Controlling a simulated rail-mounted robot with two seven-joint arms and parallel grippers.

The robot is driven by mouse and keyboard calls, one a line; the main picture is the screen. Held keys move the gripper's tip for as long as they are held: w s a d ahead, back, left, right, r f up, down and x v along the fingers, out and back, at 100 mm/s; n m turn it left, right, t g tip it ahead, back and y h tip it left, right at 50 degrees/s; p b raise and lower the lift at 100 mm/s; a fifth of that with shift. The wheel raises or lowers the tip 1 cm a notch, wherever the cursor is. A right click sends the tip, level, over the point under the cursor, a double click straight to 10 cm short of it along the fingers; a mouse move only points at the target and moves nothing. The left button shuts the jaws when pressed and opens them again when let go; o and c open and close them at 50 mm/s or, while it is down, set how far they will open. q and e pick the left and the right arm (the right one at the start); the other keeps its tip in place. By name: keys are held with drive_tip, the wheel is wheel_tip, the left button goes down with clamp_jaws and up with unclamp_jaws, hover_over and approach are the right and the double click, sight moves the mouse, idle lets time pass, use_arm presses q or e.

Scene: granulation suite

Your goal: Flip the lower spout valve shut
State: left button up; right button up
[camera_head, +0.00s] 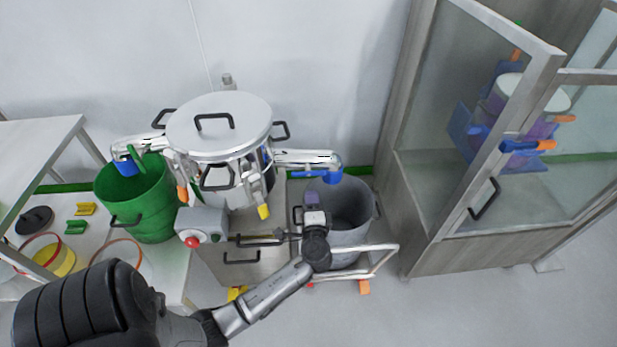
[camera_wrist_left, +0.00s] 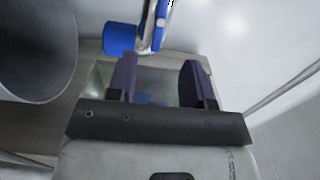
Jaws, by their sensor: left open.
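A steel lidded pot (camera_head: 219,122) stands on a cabinet in the head view. A spout with a blue end (camera_head: 325,175) sticks out on its right over a grey bin, and another with a blue end (camera_head: 124,166) and a green lever (camera_head: 136,154) sits at its left. I cannot tell which is the lower spout valve. My left gripper (camera_head: 311,198) is open and empty, just below the right spout and apart from it. In the left wrist view, the blue end (camera_wrist_left: 120,39) and metal pipe (camera_wrist_left: 157,24) lie beyond my open fingers (camera_wrist_left: 158,72). My right gripper is out of view.
A green bin (camera_head: 150,215) stands at the left and a grey bin (camera_head: 352,204) at the right. A grey control box with a red button (camera_head: 193,242) sits in front of the pot. A glass-doored cabinet (camera_head: 420,190) stands at the right.

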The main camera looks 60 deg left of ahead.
sight(309, 175)
use_arm(q)
drive_tip(key=b+x, duration=0.2)
drive_tip(key=x, duration=0.9)
drive_tip(key=shift+w+a, duration=0.15)
drive_tip(key=shift+a, duration=0.15)
drive_tip(key=shift+r, duration=0.1)
clamp_jaws()
